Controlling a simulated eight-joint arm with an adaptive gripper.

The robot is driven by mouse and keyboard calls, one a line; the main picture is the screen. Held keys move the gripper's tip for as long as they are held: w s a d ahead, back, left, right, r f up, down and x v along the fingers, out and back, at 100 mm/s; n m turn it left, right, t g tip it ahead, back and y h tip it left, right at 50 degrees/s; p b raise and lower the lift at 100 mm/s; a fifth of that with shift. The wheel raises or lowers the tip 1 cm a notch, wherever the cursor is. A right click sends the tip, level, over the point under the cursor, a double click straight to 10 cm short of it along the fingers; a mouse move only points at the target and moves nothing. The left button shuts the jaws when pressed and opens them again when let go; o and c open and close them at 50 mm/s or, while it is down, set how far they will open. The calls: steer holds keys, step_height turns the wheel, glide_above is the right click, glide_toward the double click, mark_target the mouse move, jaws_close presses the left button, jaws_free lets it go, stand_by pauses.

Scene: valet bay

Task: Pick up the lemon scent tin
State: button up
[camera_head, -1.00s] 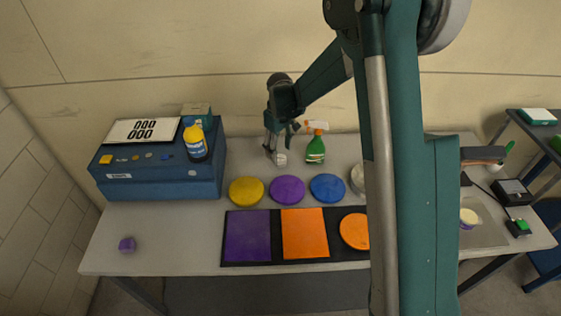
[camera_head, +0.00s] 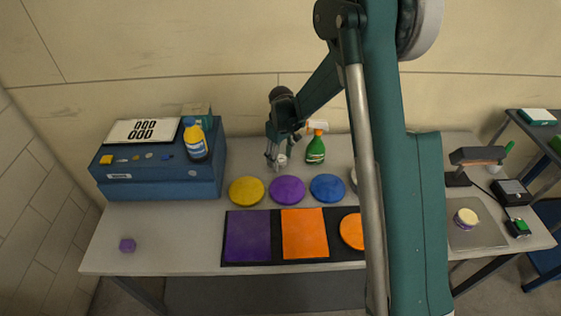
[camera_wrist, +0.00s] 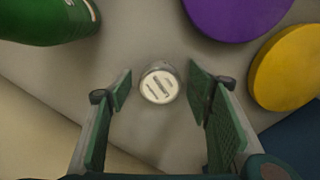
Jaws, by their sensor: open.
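A small round tin (camera_wrist: 159,84) with a pale lid and dark bars stands on the table in the wrist view. Its label is not readable, so I cannot tell its scent. My gripper (camera_wrist: 160,92) is open, with one finger on either side of the tin and a gap on both sides. In the head view my gripper (camera_head: 275,160) points down behind the coloured discs, and the tin (camera_head: 282,160) shows pale at its fingertips.
A green spray bottle (camera_head: 315,150) stands close beside my gripper. Yellow (camera_head: 246,190), purple (camera_head: 287,189) and blue (camera_head: 327,187) discs lie in front. A blue case (camera_head: 160,175) is at left. A yellow-topped tub (camera_head: 466,218) sits on a grey mat at right.

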mark_target(281, 158)
steer(key=shift+f, duration=0.15)
stand_by(0.4)
steer(key=c, duration=1)
steer(key=shift+r, duration=0.2)
steer(key=shift+r, duration=4.85)
